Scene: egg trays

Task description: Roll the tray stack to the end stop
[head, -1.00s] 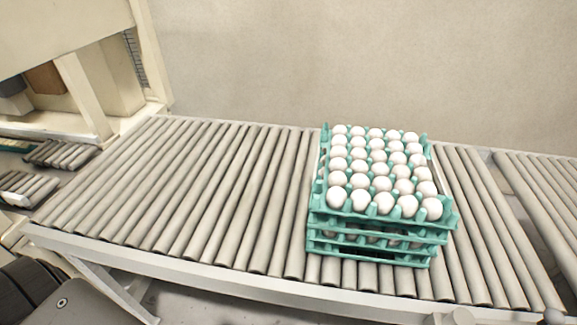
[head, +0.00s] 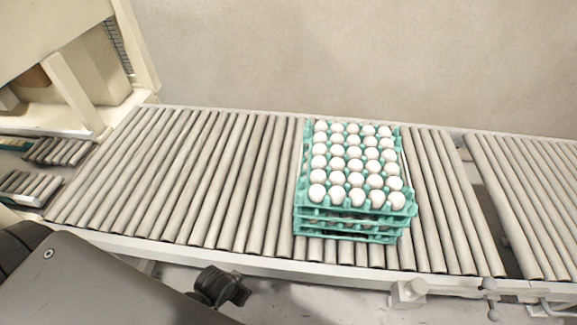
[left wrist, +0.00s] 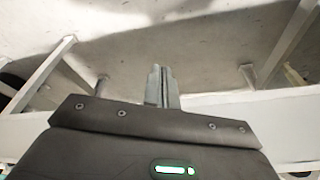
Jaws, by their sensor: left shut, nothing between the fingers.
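The tray stack (head: 301,220) is several teal trays with rows of white eggs on top. It stands upright on the roller conveyor (head: 215,185), right of the middle in the head view. I cannot pick out an end stop for certain. My left gripper shows in the left wrist view (left wrist: 161,85), its two fingers together and empty, apart from the stack. In the head view my left arm comes in at the lower left, in front of the conveyor, and I cannot make out the fingertips there. My right gripper is not in view.
The rollers left of the stack are bare. A second roller section (head: 530,200) lies to the right, past a gap. Metal brackets (head: 408,292) sit on the front rail. A cream machine frame (head: 75,90) stands at the far left, and a plain wall is behind.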

